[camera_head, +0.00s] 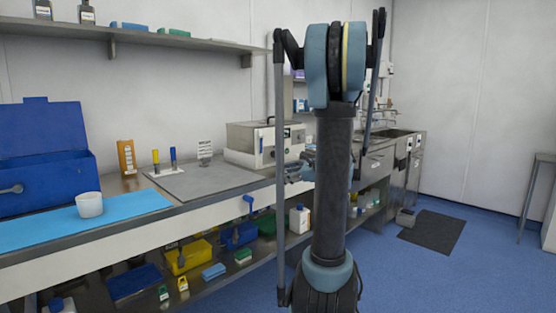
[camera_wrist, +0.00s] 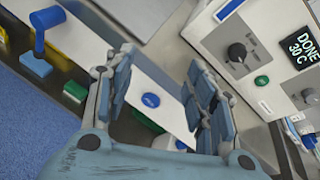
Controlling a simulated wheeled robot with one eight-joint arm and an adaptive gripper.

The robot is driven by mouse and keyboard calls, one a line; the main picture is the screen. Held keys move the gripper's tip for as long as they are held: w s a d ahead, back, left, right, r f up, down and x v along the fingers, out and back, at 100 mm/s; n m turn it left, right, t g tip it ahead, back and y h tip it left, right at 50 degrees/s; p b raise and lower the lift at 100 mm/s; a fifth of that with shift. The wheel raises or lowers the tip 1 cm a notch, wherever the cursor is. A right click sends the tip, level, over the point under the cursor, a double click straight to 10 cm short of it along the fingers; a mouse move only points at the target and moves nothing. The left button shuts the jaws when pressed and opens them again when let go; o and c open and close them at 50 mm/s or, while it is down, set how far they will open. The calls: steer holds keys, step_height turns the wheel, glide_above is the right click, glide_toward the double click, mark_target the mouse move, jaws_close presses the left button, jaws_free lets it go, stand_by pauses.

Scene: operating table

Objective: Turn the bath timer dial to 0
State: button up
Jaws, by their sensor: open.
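The bath (camera_head: 258,142) is a pale box-shaped unit on the bench, partly behind my arm in the head view. In the wrist view its front panel (camera_wrist: 222,28) is at upper right. A dark round dial (camera_wrist: 238,53) sits on a grey plate there, and a second dark knob (camera_wrist: 308,95) shows at the right edge. I cannot read which is the timer dial or their settings. A display (camera_wrist: 299,46) reads "DONE 30 C". My gripper (camera_wrist: 163,88) is open and empty, left of and apart from the dials. It is partly hidden in the head view (camera_head: 300,168).
A green button (camera_wrist: 262,80) lies below the dial. The bench's grey mat (camera_head: 205,182) is left of the bath, with a blue case (camera_head: 45,150) and white cup (camera_head: 89,205) further left. The lower shelf holds bins and a bottle (camera_head: 299,219).

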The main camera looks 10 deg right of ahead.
mark_target(276, 155)
steer(key=w+d+r+m+t, duration=0.2)
steer(key=w+d+m+t, duration=0.2)
steer(key=w+d+m, duration=0.4)
steer(key=shift+n, duration=0.7)
steer(key=x, duration=1.5)
steer(key=shift+w+a+r, duration=0.15)
steer(key=shift+w+r, duration=0.2)
steer(key=shift+w, duration=0.05)
steer(key=c, duration=1.1)
